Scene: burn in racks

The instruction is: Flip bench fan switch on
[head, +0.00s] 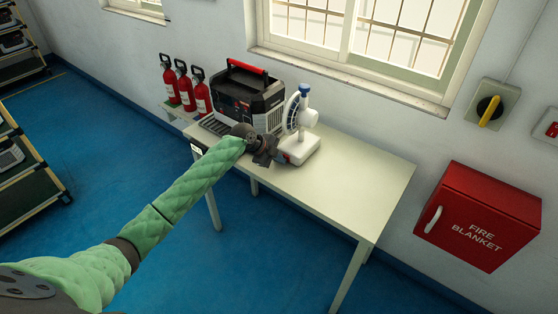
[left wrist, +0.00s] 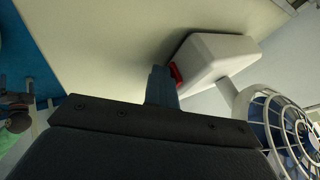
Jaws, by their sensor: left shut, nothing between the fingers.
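A small white bench fan (head: 304,118) with a blue knob on top stands on the white table, just right of a black machine. Its white base (head: 305,147) faces my left gripper (head: 279,158). In the left wrist view the base (left wrist: 218,57) has a red switch (left wrist: 176,74) on its end, and the caged fan head (left wrist: 285,130) is at the lower right. My left gripper (left wrist: 163,85) is shut and empty, its fingertips right beside the red switch. I cannot tell whether they touch, or which way the switch is set. My right gripper is not in view.
The black machine (head: 246,97) with a red handle stands behind and left of my gripper. The table's right part (head: 350,190) is bare. Red extinguishers (head: 184,88) stand at the left. A red fire blanket box (head: 480,215) hangs on the right wall.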

